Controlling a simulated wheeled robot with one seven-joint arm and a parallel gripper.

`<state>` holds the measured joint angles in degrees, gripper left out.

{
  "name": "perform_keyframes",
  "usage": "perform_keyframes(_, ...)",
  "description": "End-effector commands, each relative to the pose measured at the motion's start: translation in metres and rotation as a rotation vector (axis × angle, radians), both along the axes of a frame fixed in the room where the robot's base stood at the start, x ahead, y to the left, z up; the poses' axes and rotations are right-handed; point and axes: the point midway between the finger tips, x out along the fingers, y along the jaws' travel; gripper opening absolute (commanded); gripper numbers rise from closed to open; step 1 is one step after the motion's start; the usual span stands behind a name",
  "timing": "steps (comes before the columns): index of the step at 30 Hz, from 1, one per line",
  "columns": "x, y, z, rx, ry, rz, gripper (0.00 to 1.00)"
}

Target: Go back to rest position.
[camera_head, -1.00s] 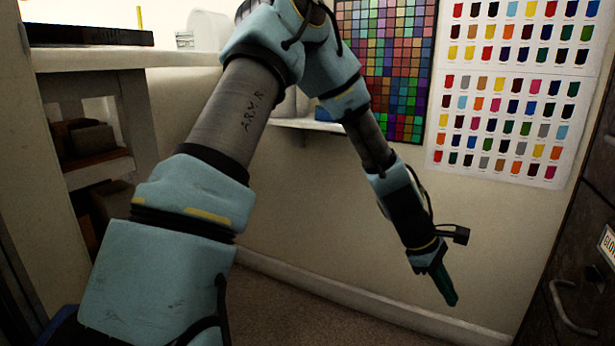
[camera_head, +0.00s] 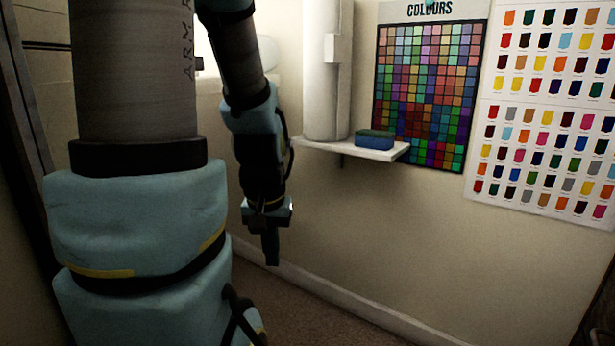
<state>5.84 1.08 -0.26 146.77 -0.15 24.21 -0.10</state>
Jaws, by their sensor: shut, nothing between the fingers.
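My gripper (camera_head: 271,252) hangs at the end of my arm, left of the middle of the view, with its fingers pointing down. The fingers are together and hold nothing. It is in the air in front of the pale wall, above the floor and below the level of the small shelf. My arm's large upper links fill the left side of the view and hide much behind them.
A small white wall shelf (camera_head: 384,154) holds a blue-green block (camera_head: 374,139) and a tall white cylinder (camera_head: 322,70). A colour chart (camera_head: 425,85) and a swatch poster (camera_head: 545,110) hang on the wall. The floor (camera_head: 305,318) below is clear where visible.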

Motion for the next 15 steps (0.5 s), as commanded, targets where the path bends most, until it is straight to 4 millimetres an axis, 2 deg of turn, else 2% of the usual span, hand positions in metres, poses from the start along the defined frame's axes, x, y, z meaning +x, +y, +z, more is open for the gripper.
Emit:
perform_keyframes(1, 0.000, 0.000, 0.021, 0.000, 0.000, 0.001, 0.00)
perform_keyframes(5, 0.000, -0.001, 0.049, -0.001, 0.000, 0.002, 0.00)
perform_keyframes(15, 0.001, -0.001, 0.147, -0.001, 0.000, 0.003, 0.00)
